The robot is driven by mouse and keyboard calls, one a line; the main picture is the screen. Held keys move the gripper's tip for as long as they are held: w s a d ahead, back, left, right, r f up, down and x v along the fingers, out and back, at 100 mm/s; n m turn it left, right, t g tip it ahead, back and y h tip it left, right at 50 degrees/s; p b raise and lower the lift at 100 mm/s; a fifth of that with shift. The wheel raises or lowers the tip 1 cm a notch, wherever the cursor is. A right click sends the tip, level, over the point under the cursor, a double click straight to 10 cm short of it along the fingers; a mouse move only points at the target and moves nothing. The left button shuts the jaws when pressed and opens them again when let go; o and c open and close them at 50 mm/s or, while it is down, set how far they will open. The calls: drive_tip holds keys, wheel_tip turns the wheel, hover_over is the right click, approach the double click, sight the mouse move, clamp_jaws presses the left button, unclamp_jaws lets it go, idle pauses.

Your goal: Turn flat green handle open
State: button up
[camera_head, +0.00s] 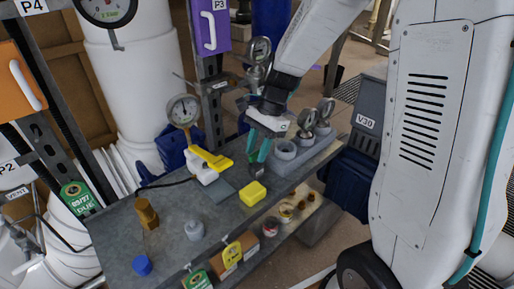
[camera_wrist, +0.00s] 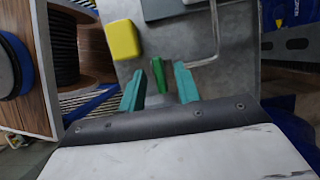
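A small flat green piece, which looks like the green handle (camera_wrist: 159,75), shows between the fingers in the wrist view. In the head view a dark green piece (camera_head: 257,171) shows just below the fingertips; I cannot tell how it is mounted. My gripper (camera_head: 258,156) points down over the grey bench, its teal fingers apart. In the wrist view the gripper (camera_wrist: 160,82) is open, with one finger on each side of the green piece. Gaps show on both sides, so it does not look gripped. The handle's base is hidden.
A yellow block (camera_head: 252,194) sits beside the fingers on the bench (camera_head: 165,255). A yellow-levered white valve (camera_head: 210,160) and a gauge (camera_head: 184,110) stand left. A grey holder (camera_head: 290,168) with gauges stands right. A bent metal rod (camera_wrist: 215,40) passes close to one finger.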

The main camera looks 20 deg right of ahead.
clamp_jaws()
drive_tip(key=shift+n, duration=0.3)
drive_tip(key=n, duration=0.2)
drive_tip(key=n+g+h, duration=0.1)
drive_tip(key=n, duration=0.1)
drive_tip(key=shift+w+a+g, duration=0.1)
drive_tip(key=shift+w+g, duration=0.05)
drive_tip(key=shift+g, duration=0.15)
drive_tip(key=n+g+h, duration=0.1)
drive_tip(key=n, duration=0.4)
drive_tip(key=shift+w+a, duration=0.1)
drive_tip(key=n+h, duration=0.2)
drive_tip(key=n, duration=0.2)
drive_tip(key=shift+a, duration=0.15)
drive_tip(key=shift+n+h, duration=0.7)
drive_tip(key=shift+n, duration=1.4)
